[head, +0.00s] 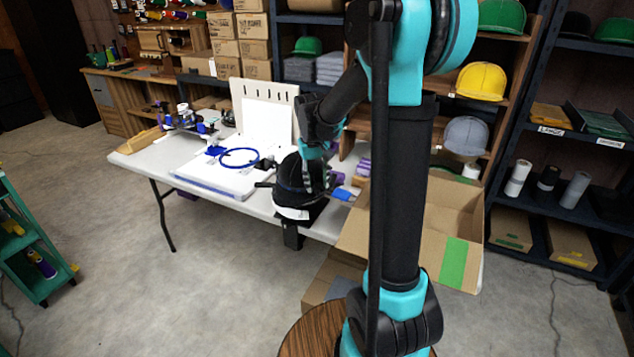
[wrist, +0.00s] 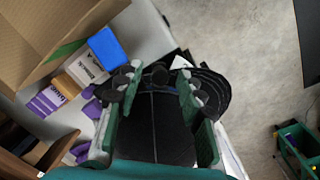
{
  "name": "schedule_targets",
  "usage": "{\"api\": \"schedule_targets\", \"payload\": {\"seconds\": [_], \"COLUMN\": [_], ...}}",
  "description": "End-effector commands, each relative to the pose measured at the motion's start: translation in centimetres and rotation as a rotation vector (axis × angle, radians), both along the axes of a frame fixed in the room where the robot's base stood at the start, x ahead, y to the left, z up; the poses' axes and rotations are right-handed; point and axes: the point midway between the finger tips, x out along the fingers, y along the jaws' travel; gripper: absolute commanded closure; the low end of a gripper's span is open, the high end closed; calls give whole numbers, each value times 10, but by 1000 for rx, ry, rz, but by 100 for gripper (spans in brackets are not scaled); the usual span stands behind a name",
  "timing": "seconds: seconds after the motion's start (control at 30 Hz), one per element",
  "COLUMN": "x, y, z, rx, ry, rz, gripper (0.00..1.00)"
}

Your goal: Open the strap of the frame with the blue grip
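My gripper (wrist: 157,82) is spread open, with one green finger on each side of a black cap (wrist: 155,125). Whether the fingers touch the cap cannot be told. In the head view my gripper (head: 318,178) is over the cap (head: 291,180), which sits on a dark stand at the table's front edge. A blue block (wrist: 110,47) lies beside the cap; it also shows in the head view (head: 343,194). Whether it is a frame's grip is unclear. Metal devices with blue parts (head: 203,128) stand at the table's far left. No strap can be made out.
The white table (head: 150,163) holds a white board with a blue hoop (head: 239,157). An open carton (head: 455,225) stands right of the cap, with purple-labelled boxes (wrist: 45,103) nearby. Cap shelves are behind. The floor at left is clear up to a green cart (head: 45,262).

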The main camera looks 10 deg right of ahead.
Motion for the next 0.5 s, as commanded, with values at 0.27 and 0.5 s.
{"api": "schedule_targets", "payload": {"seconds": [0.27, 0.5], "x": [0, 0], "y": [0, 0], "z": [0, 0], "rx": [0, 0], "ry": [0, 0], "rz": [0, 0], "gripper": [84, 100]}}
